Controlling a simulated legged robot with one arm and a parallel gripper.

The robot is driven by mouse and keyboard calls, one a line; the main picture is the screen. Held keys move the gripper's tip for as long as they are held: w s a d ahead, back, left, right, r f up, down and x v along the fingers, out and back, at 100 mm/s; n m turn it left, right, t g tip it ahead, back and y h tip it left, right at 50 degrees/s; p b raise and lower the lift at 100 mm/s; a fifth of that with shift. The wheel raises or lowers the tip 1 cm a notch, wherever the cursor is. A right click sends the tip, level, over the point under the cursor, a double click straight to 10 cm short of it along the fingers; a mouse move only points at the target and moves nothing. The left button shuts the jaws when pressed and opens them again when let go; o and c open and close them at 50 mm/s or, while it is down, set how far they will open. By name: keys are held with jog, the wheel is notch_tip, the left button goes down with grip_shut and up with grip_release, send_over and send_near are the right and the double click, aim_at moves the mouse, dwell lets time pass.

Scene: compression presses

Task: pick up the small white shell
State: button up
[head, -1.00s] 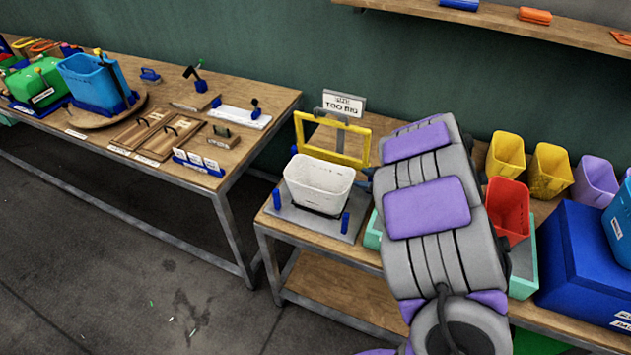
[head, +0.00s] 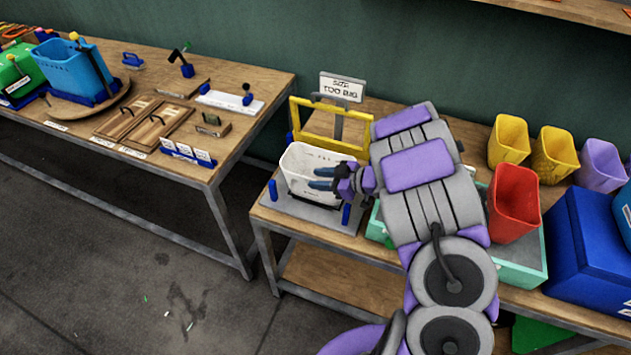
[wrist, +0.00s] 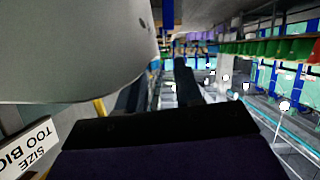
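The small white shell (head: 300,185), an open-topped bin, stands upright on a grey plate (head: 283,205) at the left end of the near bench. My gripper (head: 320,178) is at the shell's right side, its two bluish fingers apart and pointing left across it. I cannot tell whether the fingers touch the shell. In the wrist view the shell (wrist: 70,50) fills the upper left as a large pale surface, close to the open fingers (wrist: 160,90). My wrist hides part of the shell's right side.
A yellow frame (head: 312,145) and a "SIZE TOO BIG" sign (head: 341,87) stand behind the shell. Blue posts (head: 346,214) flank the plate. A red bin (head: 514,205), yellow bins (head: 508,140) and a blue box (head: 580,250) are right of my arm. A gap separates the left table (head: 225,150).

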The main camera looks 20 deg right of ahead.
jog(key=w+a+f+b, duration=0.1)
jog(key=w+a+b, duration=0.1)
jog(key=w, duration=0.1)
jog(key=shift+w+a+f, duration=0.1)
jog(key=shift+a+f, duration=0.1)
jog(key=shift+f, duration=0.2)
jog(key=shift+a, duration=0.5)
jog(key=shift+w+d, duration=0.1)
jog(key=shift+d, duration=0.35)
grip_shut()
jog(key=shift+a, duration=0.15)
jog(key=shift+a, duration=0.15)
